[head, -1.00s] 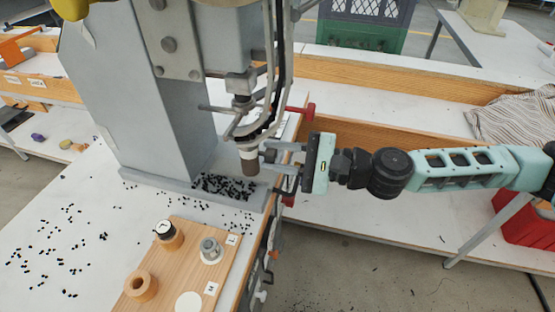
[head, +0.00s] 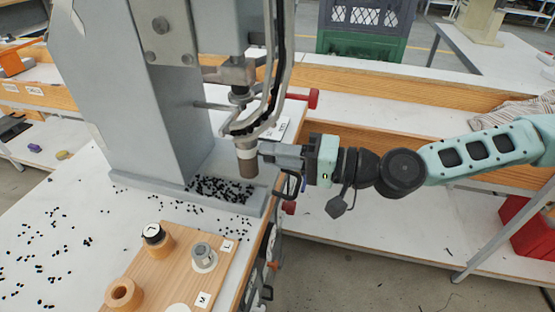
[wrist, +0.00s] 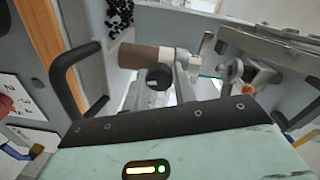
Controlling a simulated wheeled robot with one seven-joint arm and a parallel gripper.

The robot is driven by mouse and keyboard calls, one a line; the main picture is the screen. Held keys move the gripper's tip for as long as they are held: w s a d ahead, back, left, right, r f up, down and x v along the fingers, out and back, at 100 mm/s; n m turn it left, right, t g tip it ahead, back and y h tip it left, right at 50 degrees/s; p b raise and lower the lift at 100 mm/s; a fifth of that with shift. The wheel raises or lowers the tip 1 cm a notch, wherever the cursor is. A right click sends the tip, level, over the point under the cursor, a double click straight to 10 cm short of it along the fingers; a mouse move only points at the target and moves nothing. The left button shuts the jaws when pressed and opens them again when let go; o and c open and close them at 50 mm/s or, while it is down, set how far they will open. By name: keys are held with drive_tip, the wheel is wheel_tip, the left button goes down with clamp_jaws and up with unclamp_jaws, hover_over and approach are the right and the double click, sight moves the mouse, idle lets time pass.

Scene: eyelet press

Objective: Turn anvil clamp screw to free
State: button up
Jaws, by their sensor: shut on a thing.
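The eyelet press (head: 150,95) stands on the bench, its grey column at left. Its anvil (head: 247,165) is a brown cylinder with a white band below the press head; it lies sideways in the wrist view (wrist: 143,56). My gripper (head: 266,150) reaches in from the right beside the anvil. In the wrist view, its grey fingers are closed around a small dark round knob beside the anvil, apparently the clamp screw (wrist: 160,74). The fingers hide most of the screw in the head view, so its turn angle cannot be read.
A wooden board (head: 190,262) with several round parts lies in front of the press. Black eyelets (head: 225,188) are scattered on the press base and bench. A red-ended part (head: 313,97) sticks out behind my gripper. A green crate (head: 362,25) stands at the back.

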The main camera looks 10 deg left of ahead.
drive_tip(key=shift+f+n+t+b, duration=0.15)
drive_tip(key=shift+n+t+b, duration=0.25)
drive_tip(key=shift+n+b, duration=5.2)
drive_tip(key=n+p, duration=0.4)
drive_tip(key=o, duration=1)
